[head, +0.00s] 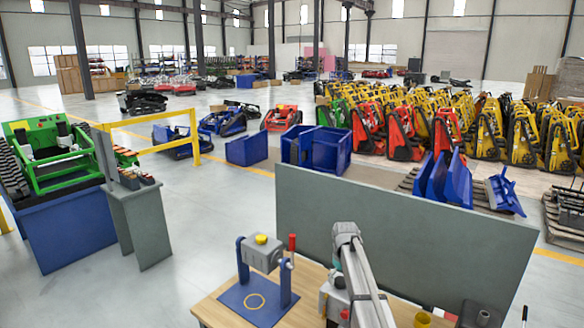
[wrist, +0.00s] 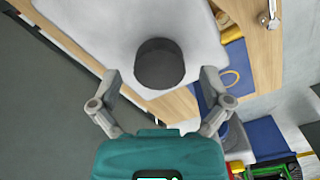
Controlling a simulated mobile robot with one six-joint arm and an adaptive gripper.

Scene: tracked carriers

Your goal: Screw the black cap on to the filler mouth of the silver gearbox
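The black cap (wrist: 160,63) is in the wrist view, seen end-on, in front of a pale grey rounded body; I cannot tell whether it rests on it. My gripper (wrist: 161,78) is open, with one finger left and one right of the cap, and clear gaps on both sides. The silver gearbox (head: 262,255) is in the head view, held between blue posts, with a yellow piece on top and a red-handled lever beside it. The filler mouth is not clear. In the head view I cannot make out the cap or my fingertips.
The wooden table (head: 228,297) carries a blue plate (head: 240,294) with a yellow ring. A tall grey-green panel (head: 400,235) stands behind the table. Small items, including a yellow one (head: 422,319), lie at the table's front right. A grey side stand (head: 145,220) is apart at the left.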

